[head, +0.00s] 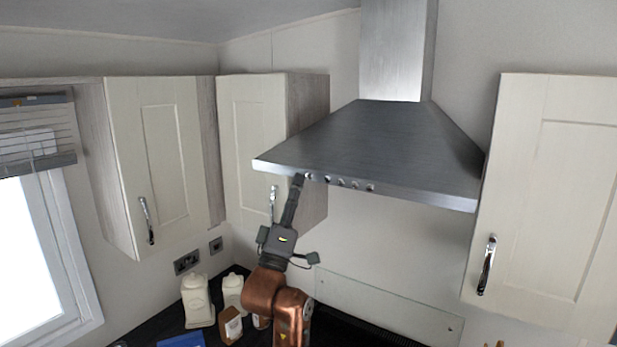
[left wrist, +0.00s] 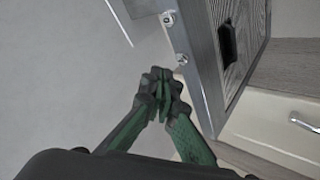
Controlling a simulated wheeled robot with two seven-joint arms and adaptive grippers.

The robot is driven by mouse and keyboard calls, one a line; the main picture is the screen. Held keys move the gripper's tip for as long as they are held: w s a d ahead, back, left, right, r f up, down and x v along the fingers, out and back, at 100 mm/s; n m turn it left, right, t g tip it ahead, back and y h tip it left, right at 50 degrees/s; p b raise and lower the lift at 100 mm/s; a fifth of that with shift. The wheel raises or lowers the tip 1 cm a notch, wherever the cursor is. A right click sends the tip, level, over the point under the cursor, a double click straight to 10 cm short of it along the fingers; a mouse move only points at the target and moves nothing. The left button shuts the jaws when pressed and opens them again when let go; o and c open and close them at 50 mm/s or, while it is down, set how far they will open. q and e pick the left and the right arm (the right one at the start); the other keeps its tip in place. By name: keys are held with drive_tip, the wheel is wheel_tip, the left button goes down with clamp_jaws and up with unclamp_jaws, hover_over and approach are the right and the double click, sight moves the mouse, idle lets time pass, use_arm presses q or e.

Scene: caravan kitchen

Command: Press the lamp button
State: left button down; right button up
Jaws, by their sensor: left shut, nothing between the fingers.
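The range hood (head: 385,145) is brushed metal, with a row of several small round buttons (head: 342,182) along its front edge. Which one is the lamp button cannot be told. My left gripper (head: 298,178) is shut and empty, pointing up, with its tips at the left end of the row beside the leftmost button (head: 309,176). In the left wrist view the shut fingertips (left wrist: 162,80) are close to a silver button (left wrist: 182,59) on the hood's edge; another button (left wrist: 167,18) is farther up. Contact cannot be made out. My right gripper is not in view.
Cream wall cupboards (head: 158,165) hang left of the hood, and another cupboard (head: 550,200) hangs right of it. Cream canisters (head: 197,300) and a brown-and-white box (head: 230,325) stand on the dark counter below. The wall under the hood's right part is clear.

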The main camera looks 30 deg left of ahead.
use_arm(q)
drive_tip(key=s, duration=0.4)
drive_tip(key=shift+s+a, duration=0.15)
drive_tip(key=shift+s, duration=0.1)
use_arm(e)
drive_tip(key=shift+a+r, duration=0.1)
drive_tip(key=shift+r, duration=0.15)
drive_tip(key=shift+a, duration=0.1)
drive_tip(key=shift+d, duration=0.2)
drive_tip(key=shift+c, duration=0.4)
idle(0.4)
